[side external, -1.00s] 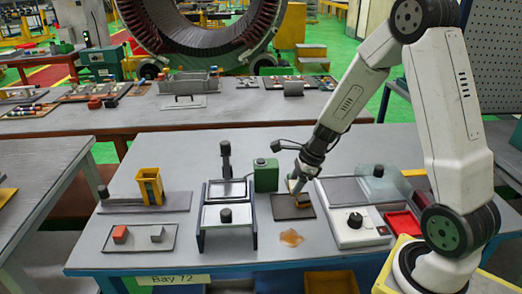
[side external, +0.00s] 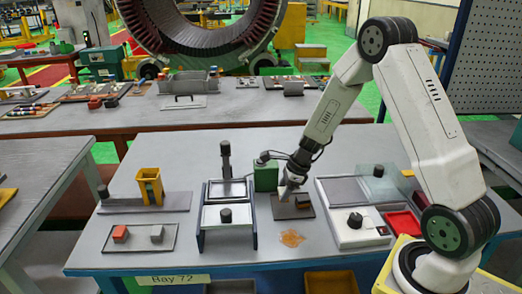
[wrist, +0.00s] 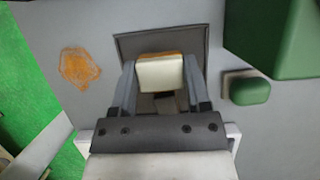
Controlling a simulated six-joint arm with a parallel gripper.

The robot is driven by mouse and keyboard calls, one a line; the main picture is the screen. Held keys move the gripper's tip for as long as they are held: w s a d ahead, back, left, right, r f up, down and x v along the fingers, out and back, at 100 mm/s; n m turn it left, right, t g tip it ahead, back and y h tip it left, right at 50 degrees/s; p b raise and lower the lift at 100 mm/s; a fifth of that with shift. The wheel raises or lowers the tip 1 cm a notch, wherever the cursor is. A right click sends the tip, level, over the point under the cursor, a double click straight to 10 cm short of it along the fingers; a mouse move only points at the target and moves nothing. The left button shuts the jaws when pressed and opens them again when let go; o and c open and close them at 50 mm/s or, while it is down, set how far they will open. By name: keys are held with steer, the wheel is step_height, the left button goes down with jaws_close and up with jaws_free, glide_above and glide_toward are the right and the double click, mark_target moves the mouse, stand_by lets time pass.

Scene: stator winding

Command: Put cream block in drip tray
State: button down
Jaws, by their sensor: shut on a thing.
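The cream block (wrist: 160,72) is between the fingers of my gripper (wrist: 162,82) in the wrist view. An orange-brown edge shows along its far side. My gripper (side external: 284,196) is shut on it, low over the dark, flat tray (side external: 306,213) in the side view. The same tray shows around and behind the block in the wrist view (wrist: 128,46). In the side view the block is hard to make out, and I cannot tell whether it touches the tray. A small grey piece (wrist: 165,103) shows between the fingers, nearer the wrist.
A green canister (side external: 265,176) stands close behind the tray, at left. A small green block (wrist: 247,90) lies beside the tray. An orange stain (side external: 291,238) lies in front. A black-and-white press (side external: 226,214) stands left, a white scale-like unit (side external: 352,228) right.

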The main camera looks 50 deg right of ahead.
steer(key=shift+f, duration=1.55)
steer(key=shift+f, duration=0.1)
steer(key=shift+c, duration=0.3)
jaws_free()
steer(key=v, duration=1.2)
steer(key=shift+a, duration=0.1)
